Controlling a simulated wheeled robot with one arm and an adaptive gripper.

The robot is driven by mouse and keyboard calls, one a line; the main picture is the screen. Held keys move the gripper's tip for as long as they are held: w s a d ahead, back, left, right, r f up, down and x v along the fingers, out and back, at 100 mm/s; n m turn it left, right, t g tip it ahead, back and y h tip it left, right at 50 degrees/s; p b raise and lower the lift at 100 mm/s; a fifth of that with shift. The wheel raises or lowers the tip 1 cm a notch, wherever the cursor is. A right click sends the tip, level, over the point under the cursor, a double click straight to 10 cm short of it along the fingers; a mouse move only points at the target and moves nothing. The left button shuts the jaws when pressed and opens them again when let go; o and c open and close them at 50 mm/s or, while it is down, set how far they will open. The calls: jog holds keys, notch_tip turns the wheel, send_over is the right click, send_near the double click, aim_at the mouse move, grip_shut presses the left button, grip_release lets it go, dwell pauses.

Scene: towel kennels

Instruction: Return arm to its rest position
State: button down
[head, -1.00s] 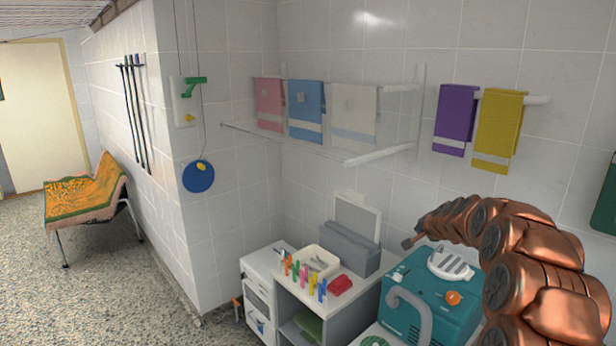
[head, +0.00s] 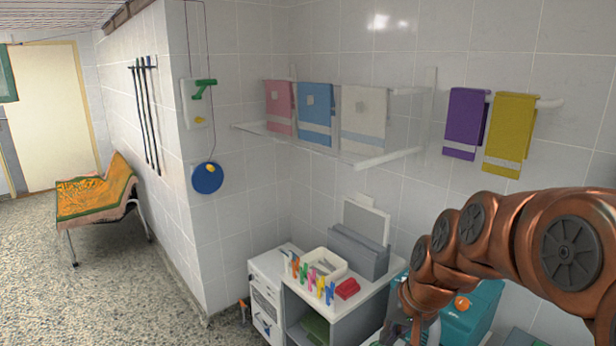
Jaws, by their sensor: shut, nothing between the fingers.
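My copper-coloured arm reaches in from the right edge of the head view and bends down at its end. My gripper (head: 396,331) is at the bottom of the picture, in front of the teal machine (head: 470,318) and partly cut off by the lower edge. It is shut, and I see nothing held in it. The arm hides much of the teal machine.
A white shelf unit (head: 352,310) carries coloured clothes pegs (head: 312,280), a white tray (head: 338,262) and a grey box (head: 358,252). Towels hang on the wall rack (head: 375,160) and on a rail at right. The speckled floor at left is clear beside a bench (head: 95,200).

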jog(key=s+d+f+n+g+h, duration=0.1)
jog(key=s+g, duration=0.1)
jog(key=s, duration=1.1)
jog(key=s+d+f+n+g+h, duration=0.1)
jog(key=s+d+f+g, duration=0.1)
jog(key=s, duration=1)
jog(key=shift+s+n+g, duration=0.35)
jog(key=shift+n+g, duration=0.05)
